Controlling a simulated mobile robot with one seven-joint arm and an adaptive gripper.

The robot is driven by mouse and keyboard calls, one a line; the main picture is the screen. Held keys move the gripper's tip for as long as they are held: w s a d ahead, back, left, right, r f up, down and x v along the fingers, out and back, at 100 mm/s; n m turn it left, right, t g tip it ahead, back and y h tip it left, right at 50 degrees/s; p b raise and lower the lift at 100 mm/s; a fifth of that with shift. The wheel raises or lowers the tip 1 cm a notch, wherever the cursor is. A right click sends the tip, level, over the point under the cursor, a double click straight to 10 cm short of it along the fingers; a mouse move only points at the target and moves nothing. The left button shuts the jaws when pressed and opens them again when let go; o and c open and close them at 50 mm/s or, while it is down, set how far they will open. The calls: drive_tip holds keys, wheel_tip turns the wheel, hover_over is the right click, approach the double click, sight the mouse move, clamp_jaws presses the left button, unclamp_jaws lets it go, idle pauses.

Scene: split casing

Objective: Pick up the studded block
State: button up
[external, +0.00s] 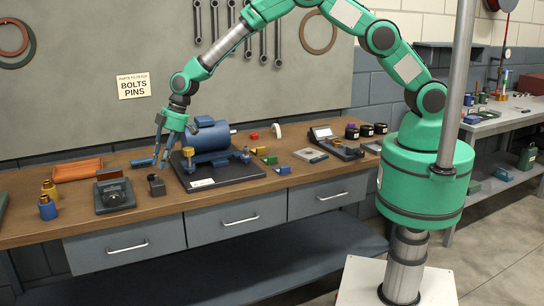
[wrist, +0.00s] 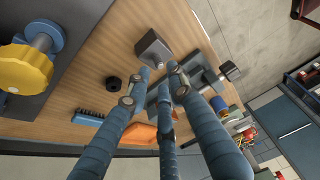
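The studded block is most likely the small blue piece (wrist: 88,116) with a row of studs along one edge. It lies on the wooden bench at the lower left of the wrist view. In the external view a blue piece (external: 141,162) lies left of my fingertips. My gripper (wrist: 155,92) has blue jointed fingers, spread apart with nothing seen between them. In the external view my gripper (external: 163,155) points down over the bench, left of the blue motor. The blue piece is outside the fingers and apart from them in the wrist view.
The blue motor (external: 208,140) on its dark base stands right of my gripper. A dark grey block (wrist: 152,48), a black ring (wrist: 113,83) and a grey device (external: 115,196) are nearby. An orange pouch (external: 78,170) lies further left.

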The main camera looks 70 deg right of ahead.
sight(158, 188)
drive_tip(key=shift+f, duration=0.1)
idle(0.3)
drive_tip(key=shift+x, duration=2.55)
clamp_jaws()
drive_tip(key=shift+w, duration=0.15)
